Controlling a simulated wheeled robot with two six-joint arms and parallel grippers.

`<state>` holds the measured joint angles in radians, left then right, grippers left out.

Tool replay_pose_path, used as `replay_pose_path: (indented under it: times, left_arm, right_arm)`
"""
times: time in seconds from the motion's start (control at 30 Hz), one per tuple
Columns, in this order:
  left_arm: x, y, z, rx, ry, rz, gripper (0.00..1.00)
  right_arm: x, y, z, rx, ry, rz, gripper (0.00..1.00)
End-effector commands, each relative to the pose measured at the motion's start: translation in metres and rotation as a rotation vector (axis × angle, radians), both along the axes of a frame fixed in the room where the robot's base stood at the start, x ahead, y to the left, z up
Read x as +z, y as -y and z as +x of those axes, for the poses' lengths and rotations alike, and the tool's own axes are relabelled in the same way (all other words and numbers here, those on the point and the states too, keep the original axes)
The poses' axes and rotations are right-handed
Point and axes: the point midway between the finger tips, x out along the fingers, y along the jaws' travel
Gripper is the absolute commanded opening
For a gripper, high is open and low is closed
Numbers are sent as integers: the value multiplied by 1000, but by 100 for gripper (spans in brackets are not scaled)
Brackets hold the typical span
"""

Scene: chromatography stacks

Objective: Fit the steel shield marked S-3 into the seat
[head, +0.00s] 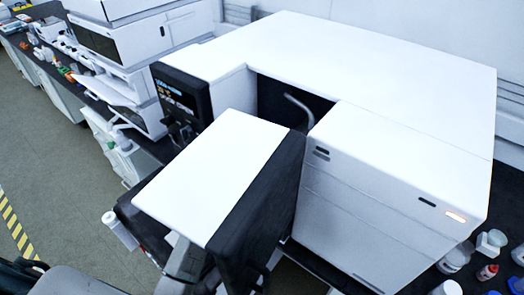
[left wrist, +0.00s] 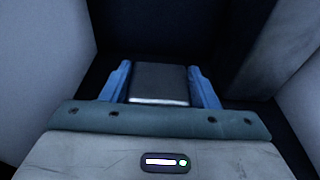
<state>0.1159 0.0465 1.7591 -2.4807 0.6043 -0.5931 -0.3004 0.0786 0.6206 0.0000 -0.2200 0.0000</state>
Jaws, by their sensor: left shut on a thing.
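My left gripper (left wrist: 161,82) shows in the left wrist view, its two blue fingers closed on the sides of a dark grey, block-like piece. This piece, probably the steel shield (left wrist: 160,80), has a bright lower edge. No S-3 mark is readable on it. Ahead of the fingers it is very dark, and I cannot make out the seat. In the head view the gripper and shield are hidden, apparently behind the open white door (head: 214,167) of the instrument. My right gripper is in neither view.
The white instrument (head: 380,60) has a dark recess with a bent grey tube (head: 299,106) behind the door. Pale walls stand close on both sides in the wrist view. Small bottles (head: 456,257) stand at the right. A second instrument (head: 120,45) stands at the back left.

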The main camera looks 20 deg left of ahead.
Motion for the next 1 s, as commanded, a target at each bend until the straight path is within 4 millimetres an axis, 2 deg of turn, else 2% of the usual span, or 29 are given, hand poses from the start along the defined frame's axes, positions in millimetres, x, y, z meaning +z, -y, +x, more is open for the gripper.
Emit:
replay_pose_path:
  times: [0.2,0.23,0.33,0.6,0.73,0.87,1.0]
  left_arm:
    - [-3,0,0,0,1,0,26]
    - [-2,0,0,0,2,-1,60]
    - [-3,0,0,0,1,0,80]
    - [-4,0,0,0,-1,0,80]
    - [-3,-3,-7,0,-1,0,80]
    - [0,-10,-26,0,0,2,80]
    - [5,-19,-54,-1,-1,4,80]
  right_arm:
    - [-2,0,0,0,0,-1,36]
    - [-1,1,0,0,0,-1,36]
    - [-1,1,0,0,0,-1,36]
    - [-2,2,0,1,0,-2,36]
    - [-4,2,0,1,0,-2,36]
    - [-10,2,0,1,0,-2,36]
    - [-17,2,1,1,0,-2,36]
